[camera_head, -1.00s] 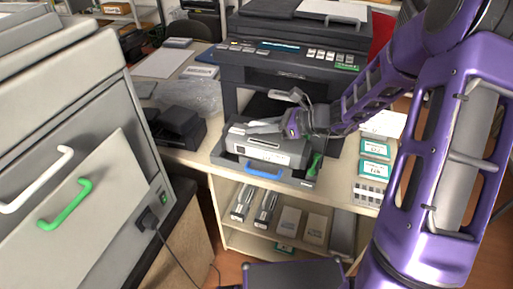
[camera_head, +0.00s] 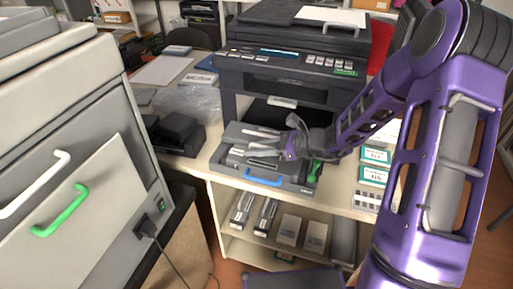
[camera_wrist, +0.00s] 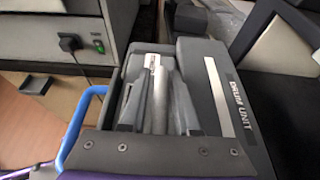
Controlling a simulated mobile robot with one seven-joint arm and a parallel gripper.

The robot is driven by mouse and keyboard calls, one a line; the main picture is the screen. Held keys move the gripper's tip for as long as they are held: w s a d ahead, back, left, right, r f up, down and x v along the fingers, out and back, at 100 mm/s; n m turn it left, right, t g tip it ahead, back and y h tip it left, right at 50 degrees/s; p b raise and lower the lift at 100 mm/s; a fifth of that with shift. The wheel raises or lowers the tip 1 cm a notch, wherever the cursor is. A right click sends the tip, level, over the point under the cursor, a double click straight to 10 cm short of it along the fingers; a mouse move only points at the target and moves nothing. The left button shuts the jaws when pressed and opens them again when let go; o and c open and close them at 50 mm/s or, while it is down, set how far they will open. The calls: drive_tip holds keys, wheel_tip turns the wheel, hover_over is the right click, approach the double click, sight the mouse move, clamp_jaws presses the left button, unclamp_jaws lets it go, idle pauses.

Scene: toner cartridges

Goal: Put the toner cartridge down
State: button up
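A grey unit lettered "DRUM UNIT" (camera_wrist: 200,55) lies in the pulled-out printer tray (camera_head: 222,164). It also shows as a dark grey block in the head view (camera_head: 236,150). A silver cylinder (camera_wrist: 160,95), apparently part of a toner cartridge, lies in the unit's recess. My gripper (camera_head: 263,143) is low over the unit, and its two fingers stand apart. In the wrist view the fingers (camera_wrist: 160,112) are either side of the cylinder. Their exact contact with it is hard to see.
The black printer (camera_head: 290,60) stands behind the tray. A blue handle (camera_head: 264,181) is at the tray's front and a green lever (camera_head: 315,171) at its right. Teal-and-white boxes (camera_head: 373,176) lie to the right. Several cartridges and boxes (camera_head: 289,229) fill the shelf below.

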drive_tip(key=shift+r, duration=0.3)
drive_tip(key=p+v, duration=0.1)
drive_tip(key=v, duration=1.1)
drive_tip(key=shift+s+f, duration=0.1)
